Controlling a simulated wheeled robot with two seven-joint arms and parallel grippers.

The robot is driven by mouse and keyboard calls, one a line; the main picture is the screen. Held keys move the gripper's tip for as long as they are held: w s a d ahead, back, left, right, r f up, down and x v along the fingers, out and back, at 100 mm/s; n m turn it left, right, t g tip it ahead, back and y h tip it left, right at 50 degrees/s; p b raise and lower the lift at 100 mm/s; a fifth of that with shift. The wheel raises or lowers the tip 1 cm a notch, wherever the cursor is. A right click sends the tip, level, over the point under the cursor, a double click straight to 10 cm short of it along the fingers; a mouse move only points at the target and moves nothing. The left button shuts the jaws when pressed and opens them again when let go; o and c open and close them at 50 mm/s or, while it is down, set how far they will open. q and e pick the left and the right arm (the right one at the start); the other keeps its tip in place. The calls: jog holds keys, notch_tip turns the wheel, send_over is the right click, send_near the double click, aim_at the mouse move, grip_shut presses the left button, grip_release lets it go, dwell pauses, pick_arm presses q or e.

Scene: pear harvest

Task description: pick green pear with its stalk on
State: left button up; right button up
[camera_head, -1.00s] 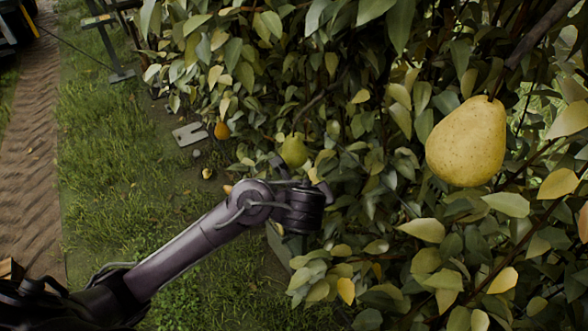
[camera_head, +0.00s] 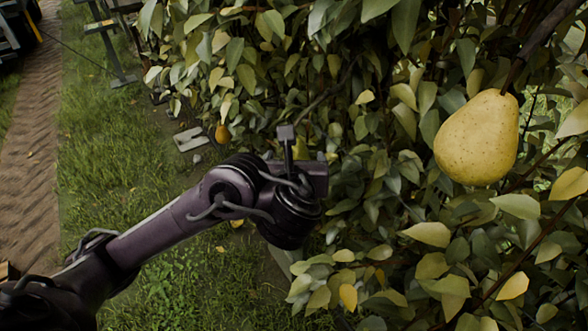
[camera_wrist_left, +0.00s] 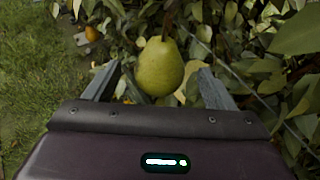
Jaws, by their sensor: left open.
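The green pear (camera_wrist_left: 160,68) hangs by its stalk in the wrist view, between the two open fingers of my left gripper (camera_wrist_left: 157,82). Its lower part is at the jaw opening, with a gap to the finger on each side. In the head view, only a sliver of the green pear (camera_head: 303,147) shows behind my left gripper (camera_head: 291,150), and one finger points up beside it. The jaws hold nothing. My right gripper is not in view.
A large yellow pear (camera_head: 477,138) hangs at the right, close to the head camera. An orange pear (camera_head: 222,133) hangs low at the left edge of the leafy hedge (camera_head: 390,210). Leaves crowd around the green pear. Grass (camera_head: 120,170) lies open at the left.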

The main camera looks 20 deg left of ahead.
aim_at(295, 154)
pick_arm(q)
jog(key=shift+b+x, duration=0.45)
jog(key=shift+x, duration=1.1)
jog(key=c, duration=1.1)
jog(key=shift+s+r+g+p, duration=0.15)
jog(key=shift+s+g+p, duration=0.2)
jog(key=shift+p, duration=1.6)
jog(key=shift+s+d+g+p, duration=0.15)
jog(key=shift+g+p, duration=0.2)
jog(key=shift+p, duration=0.65)
jog(key=shift+h, duration=0.3)
